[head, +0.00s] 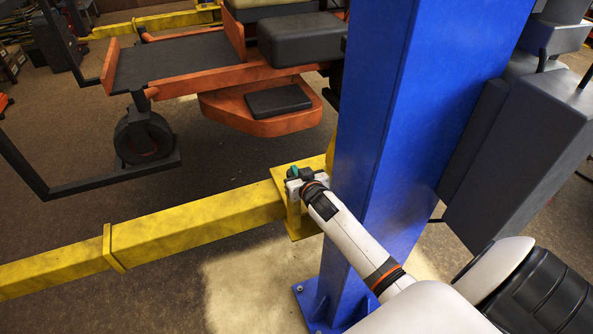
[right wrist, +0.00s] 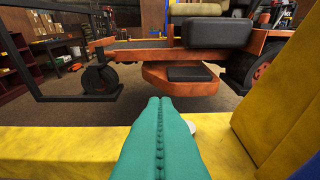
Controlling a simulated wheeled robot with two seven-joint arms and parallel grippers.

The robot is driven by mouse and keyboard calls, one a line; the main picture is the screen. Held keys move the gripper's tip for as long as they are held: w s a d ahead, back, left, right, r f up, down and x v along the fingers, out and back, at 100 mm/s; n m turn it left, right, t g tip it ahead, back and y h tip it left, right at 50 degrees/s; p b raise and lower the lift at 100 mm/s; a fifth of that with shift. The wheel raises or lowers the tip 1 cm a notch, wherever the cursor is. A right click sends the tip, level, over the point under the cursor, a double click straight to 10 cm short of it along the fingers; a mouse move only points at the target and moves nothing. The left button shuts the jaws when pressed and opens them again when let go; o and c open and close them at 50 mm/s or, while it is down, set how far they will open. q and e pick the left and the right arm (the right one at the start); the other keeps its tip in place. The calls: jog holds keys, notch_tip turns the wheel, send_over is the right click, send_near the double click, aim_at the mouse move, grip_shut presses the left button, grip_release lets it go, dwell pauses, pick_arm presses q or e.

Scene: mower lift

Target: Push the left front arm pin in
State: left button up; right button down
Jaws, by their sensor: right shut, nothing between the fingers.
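The yellow lift arm (head: 190,228) runs from the left to a yellow bracket (head: 283,186) at the blue post (head: 395,90). My right gripper (head: 292,171) is over the bracket end of this arm, close to the post. Its teal fingers show in the right wrist view (right wrist: 160,104), shut together with nothing between them. A small pale rounded thing (right wrist: 192,123) shows just right of the fingers on the yellow arm; it may be the pin head, partly hidden by them. I cannot tell whether the fingers touch it. My left gripper is out of view.
An orange mower (head: 190,72) with a black deck stands beyond the arm, its front wheel (head: 143,137) in a dark frame. A dark grey box (head: 515,150) is on the right side of the post. Open brown floor (head: 70,205) lies left of the arm.

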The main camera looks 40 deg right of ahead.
notch_tip(320, 180, down, 4)
jog(key=b, duration=0.3)
jog(key=shift+r, duration=0.2)
jog(key=r+p, duration=0.4)
jog(key=shift+w+d+r, duration=0.1)
jog(key=shift+w+r, duration=0.1)
jog(key=shift+w, duration=0.05)
jog(key=b+v, duration=0.2)
jog(key=v, duration=0.8)
jog(key=shift+s+b, duration=0.2)
jog(key=shift+b, duration=0.1)
jog(key=shift+f, duration=0.15)
